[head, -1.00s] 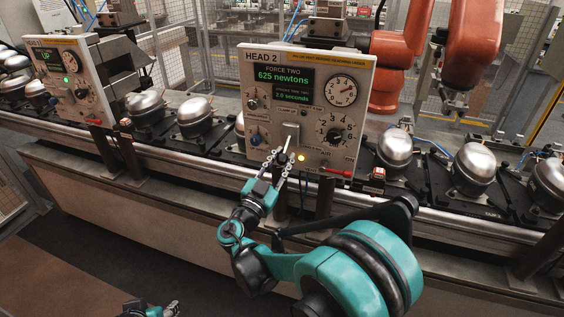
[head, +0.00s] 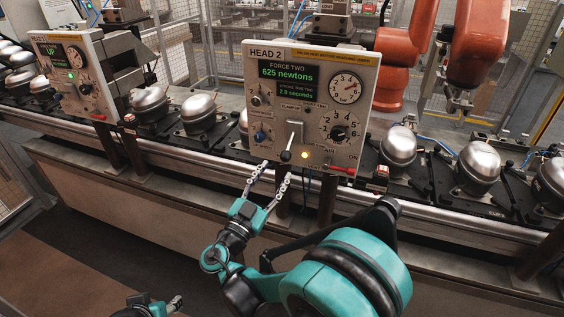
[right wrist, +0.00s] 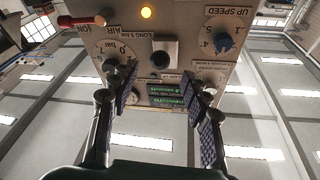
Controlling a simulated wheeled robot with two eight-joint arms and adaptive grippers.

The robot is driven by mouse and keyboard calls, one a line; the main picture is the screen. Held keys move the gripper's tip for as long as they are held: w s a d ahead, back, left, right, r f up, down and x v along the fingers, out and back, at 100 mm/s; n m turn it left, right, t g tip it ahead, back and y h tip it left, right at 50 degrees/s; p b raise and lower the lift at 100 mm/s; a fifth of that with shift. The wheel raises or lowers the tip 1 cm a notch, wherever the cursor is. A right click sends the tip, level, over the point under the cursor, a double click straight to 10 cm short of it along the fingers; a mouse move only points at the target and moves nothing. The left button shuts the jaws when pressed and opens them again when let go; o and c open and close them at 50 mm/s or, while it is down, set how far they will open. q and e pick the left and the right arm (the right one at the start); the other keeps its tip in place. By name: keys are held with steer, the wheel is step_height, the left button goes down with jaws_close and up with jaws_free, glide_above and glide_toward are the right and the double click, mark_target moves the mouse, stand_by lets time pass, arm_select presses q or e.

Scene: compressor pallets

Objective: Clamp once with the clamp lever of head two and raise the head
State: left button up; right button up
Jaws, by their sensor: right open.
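The head two panel (head: 318,112) stands over the conveyor in the head view. Its screen (head: 289,77) reads force two, 625 newtons. The clamp lever (head: 289,146) is at the panel's lower middle, its dark knob hanging down and outward. My right gripper (head: 270,177) is open and empty just below the lever, apart from it. In the right wrist view the panel is upside down, and a dark knob, apparently the lever's (right wrist: 160,60), lies beyond my open fingers (right wrist: 160,95). My left gripper (head: 174,303) shows only partly at the bottom edge; its jaws are unclear.
A yellow lamp (head: 304,155) is lit beside the lever, with a red handle (head: 341,171) to its right. Silver compressors (head: 397,147) stand on the conveyor. Another panel (head: 68,75) is at left; an orange robot arm (head: 478,45) is behind.

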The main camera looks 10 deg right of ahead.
steer(key=v, duration=0.4)
steer(key=shift+s+a, duration=0.25)
steer(key=shift+s, duration=0.05)
steer(key=s+d+f+n+g+y, duration=0.3)
steer(key=d+f+g, duration=0.1)
steer(key=d, duration=0.3)
steer(key=s+d+f+n+g+y, duration=0.3)
steer(key=d+f, duration=0.2)
steer(key=d, duration=0.1)
steer(key=s+a+f+n+y, duration=0.1)
steer(key=s+a+n+y, duration=0.1)
steer(key=s+y, duration=0.2)
steer(key=s+a+f+n+g+y, duration=0.1)
steer(key=s+a+f+n+y, duration=0.1)
steer(key=s, duration=0.5)
steer(key=shift+s+a+f+n+y, duration=0.3)
steer(key=shift+n+y, duration=0.5)
steer(key=shift+y, duration=0.4)
